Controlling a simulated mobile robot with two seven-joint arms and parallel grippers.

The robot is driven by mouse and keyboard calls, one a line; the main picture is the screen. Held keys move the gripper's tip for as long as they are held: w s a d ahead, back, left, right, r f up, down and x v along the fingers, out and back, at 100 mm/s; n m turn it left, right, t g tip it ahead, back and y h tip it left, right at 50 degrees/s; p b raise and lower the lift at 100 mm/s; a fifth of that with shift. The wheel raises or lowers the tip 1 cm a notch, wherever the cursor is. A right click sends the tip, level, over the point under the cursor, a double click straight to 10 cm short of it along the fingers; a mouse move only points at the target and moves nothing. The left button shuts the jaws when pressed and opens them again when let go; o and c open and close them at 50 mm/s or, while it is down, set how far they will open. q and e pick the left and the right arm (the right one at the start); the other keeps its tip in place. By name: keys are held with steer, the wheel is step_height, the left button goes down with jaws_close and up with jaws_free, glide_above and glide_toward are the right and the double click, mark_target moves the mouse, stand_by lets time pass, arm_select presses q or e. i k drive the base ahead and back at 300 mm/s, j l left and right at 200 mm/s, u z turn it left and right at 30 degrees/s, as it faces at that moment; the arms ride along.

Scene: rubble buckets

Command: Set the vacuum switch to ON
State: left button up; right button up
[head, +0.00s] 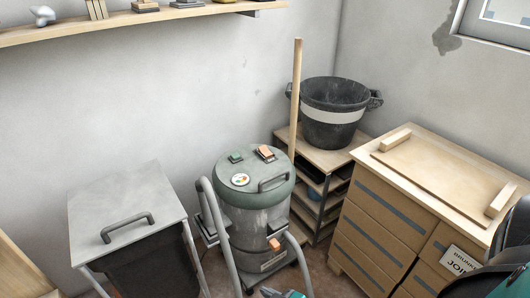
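The vacuum (256,220) stands on the floor in the middle of the head view, a grey drum with a dark green lid. On its lid are a green block-like control (235,157), an orange rocker-like control (265,153), a small round dial (240,179) and a dark handle (273,181). An orange part also sits low on the drum's front. I cannot read any ON or OFF marking. Neither gripper can be made out. A dark and teal arm part of mine fills the lower right corner. A small teal and grey tip at the bottom edge is too cut off to identify.
A grey-lidded bin (128,208) stands left of the vacuum. A bent grey tube (216,232) rises in front of the vacuum. Behind are a shelf unit (312,155) with a black bucket (334,110) and a wooden pole (295,95). A wooden cabinet (388,205) stands right.

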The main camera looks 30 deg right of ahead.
mark_target(263, 150)
steer(key=i+l+u, duration=0.1)
steer(key=l+u, duration=0.35)
steer(key=l, duration=0.85)
